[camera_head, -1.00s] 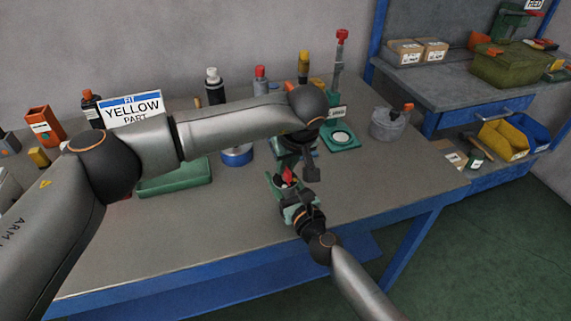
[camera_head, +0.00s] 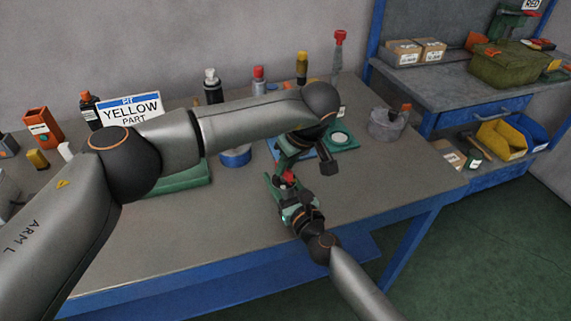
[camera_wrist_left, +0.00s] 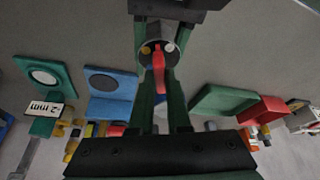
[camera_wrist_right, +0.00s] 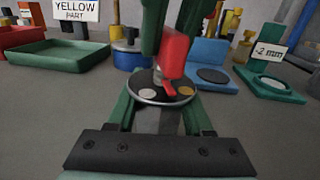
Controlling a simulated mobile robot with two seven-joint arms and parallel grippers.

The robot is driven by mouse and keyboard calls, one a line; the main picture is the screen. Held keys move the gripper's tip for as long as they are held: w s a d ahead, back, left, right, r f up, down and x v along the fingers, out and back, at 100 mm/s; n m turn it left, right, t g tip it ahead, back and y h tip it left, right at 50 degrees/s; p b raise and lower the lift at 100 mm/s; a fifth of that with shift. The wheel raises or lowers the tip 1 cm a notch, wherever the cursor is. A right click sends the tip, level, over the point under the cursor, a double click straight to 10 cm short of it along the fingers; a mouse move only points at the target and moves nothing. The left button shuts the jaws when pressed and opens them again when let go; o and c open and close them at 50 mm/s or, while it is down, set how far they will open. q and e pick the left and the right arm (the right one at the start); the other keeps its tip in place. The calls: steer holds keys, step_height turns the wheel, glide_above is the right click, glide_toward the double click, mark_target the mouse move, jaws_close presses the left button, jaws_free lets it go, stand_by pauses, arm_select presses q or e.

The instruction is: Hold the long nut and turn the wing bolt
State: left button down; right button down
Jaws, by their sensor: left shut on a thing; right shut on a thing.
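The red wing bolt (camera_head: 289,177) stands between my two grippers over the front of the bench. Its red wing (camera_wrist_right: 174,53) shows large in the right wrist view, above a dark round disc (camera_wrist_right: 160,98) with a silver and a gold spot. The grey long nut (camera_wrist_right: 158,121) is below the disc, between the green fingers of my right gripper (camera_wrist_right: 158,110), which is shut on it. My left gripper (camera_wrist_left: 159,92) reaches in from above, shut on the wing bolt (camera_wrist_left: 158,70). In the head view my left wrist partly hides the fingers; my right gripper (camera_head: 283,188) comes from the front.
Behind stand a blue fixture (camera_wrist_right: 208,79), a green fixture marked "-2 mm" (camera_wrist_right: 270,88) and a green tray (camera_wrist_right: 58,54). A "YELLOW PART" sign (camera_head: 130,110) and bottles line the back. The bench front left is clear.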

arm_select(q)
steer(key=c, duration=0.9)
jaws_free()
steer(key=shift+f, duration=0.15)
steer(key=shift+o, duration=0.2)
steer(key=v, duration=1.2)
arm_select(e)
steer(key=shift+c, duration=1.1)
jaws_free()
steer(key=shift+s+d, duration=0.1)
